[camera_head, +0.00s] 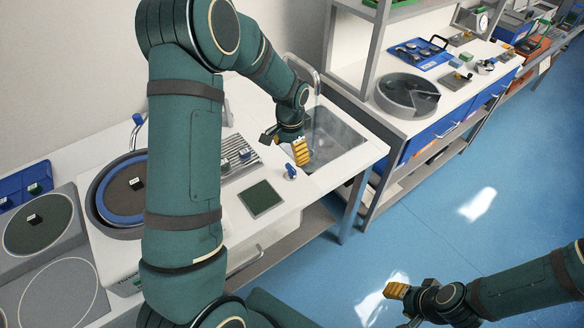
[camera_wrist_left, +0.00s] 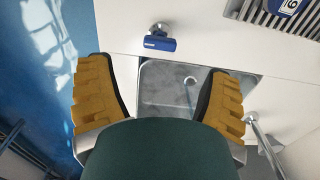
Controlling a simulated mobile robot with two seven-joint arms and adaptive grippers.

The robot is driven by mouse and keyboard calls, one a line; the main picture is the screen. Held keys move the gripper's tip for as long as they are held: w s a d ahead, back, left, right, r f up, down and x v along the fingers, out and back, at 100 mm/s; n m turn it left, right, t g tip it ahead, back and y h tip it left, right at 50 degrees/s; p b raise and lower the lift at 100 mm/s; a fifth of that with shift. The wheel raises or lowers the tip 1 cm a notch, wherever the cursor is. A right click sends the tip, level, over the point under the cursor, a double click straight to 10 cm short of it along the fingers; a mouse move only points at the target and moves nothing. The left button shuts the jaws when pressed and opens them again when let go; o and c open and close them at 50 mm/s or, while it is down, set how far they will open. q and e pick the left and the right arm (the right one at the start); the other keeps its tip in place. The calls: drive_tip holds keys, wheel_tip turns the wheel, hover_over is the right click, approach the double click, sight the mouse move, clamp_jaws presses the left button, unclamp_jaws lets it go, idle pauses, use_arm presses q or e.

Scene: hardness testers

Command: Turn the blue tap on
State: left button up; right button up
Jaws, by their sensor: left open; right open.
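The blue tap (camera_head: 291,171) is a small blue handle on a silver post on the white worktop, in front of the sink (camera_head: 340,153). In the left wrist view the blue handle (camera_wrist_left: 159,43) lies crosswise beyond the fingertips, near the sink edge. My left gripper (camera_head: 285,147) is open and empty, above the worktop behind the tap and apart from it. Its two yellow-padded fingers (camera_wrist_left: 160,80) are spread wide in the left wrist view. My right gripper (camera_head: 401,299) is open and empty over the blue floor, away from the bench.
A curved silver faucet (camera_head: 317,82) stands behind the sink. A ribbed grey rack (camera_head: 232,168) holding small blocks and a dark green pad (camera_head: 261,198) lie left of the tap. A round grinding bowl (camera_head: 98,203) is further left. The worktop around the tap is clear.

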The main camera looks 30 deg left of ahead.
sight(291, 167)
use_arm(q)
wheel_tip(291, 167, down, 8)
drive_tip(key=shift+r+b, duration=0.25)
drive_tip(key=shift+b, duration=0.2)
drive_tip(key=c, duration=1.2)
